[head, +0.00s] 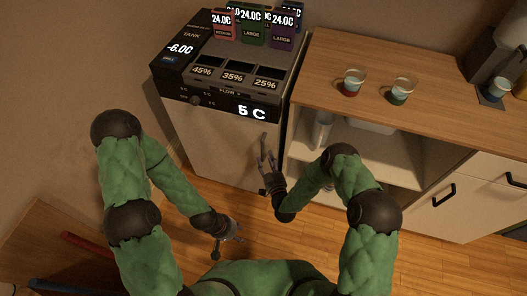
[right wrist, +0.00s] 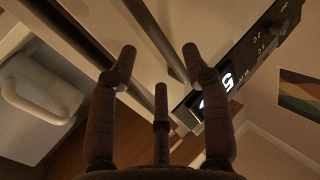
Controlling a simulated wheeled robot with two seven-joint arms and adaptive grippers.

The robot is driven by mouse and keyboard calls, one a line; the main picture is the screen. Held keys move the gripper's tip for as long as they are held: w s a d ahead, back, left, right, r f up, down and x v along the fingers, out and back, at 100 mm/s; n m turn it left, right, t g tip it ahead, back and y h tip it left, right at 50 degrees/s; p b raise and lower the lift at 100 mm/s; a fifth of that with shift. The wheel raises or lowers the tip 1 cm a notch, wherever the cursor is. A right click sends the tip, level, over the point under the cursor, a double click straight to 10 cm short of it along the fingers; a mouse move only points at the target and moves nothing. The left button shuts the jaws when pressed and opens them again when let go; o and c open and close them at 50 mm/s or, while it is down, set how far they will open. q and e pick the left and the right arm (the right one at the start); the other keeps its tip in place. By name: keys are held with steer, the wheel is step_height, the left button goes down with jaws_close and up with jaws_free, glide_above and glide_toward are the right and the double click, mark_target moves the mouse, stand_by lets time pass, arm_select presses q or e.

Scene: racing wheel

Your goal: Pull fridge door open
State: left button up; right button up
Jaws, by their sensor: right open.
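The fridge door (head: 215,140) is a pale upright panel below a black control strip reading 5 C; it looks closed. My right gripper (head: 264,155) is in front of the door's right side. In the right wrist view my right gripper (right wrist: 158,58) is open. A long dark bar (right wrist: 165,40), apparently the door handle, runs between its fingertips; whether they touch it is unclear. My left gripper (head: 232,240) is low, over the floor and away from the door; its finger opening is too small to judge.
A wooden counter (head: 345,55) with two small cups stands right of the fridge, with an open shelf (head: 350,150) below it holding a pale pitcher (head: 321,130). Drawers with black handles are farther right. A wooden table (head: 50,235) is at lower left. Some floor is clear before the fridge.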

steer(key=b+x, duration=0.1)
steer(key=x, duration=0.4)
steer(key=shift+w+b, duration=0.3)
steer(key=shift+w, duration=0.05)
jaws_close()
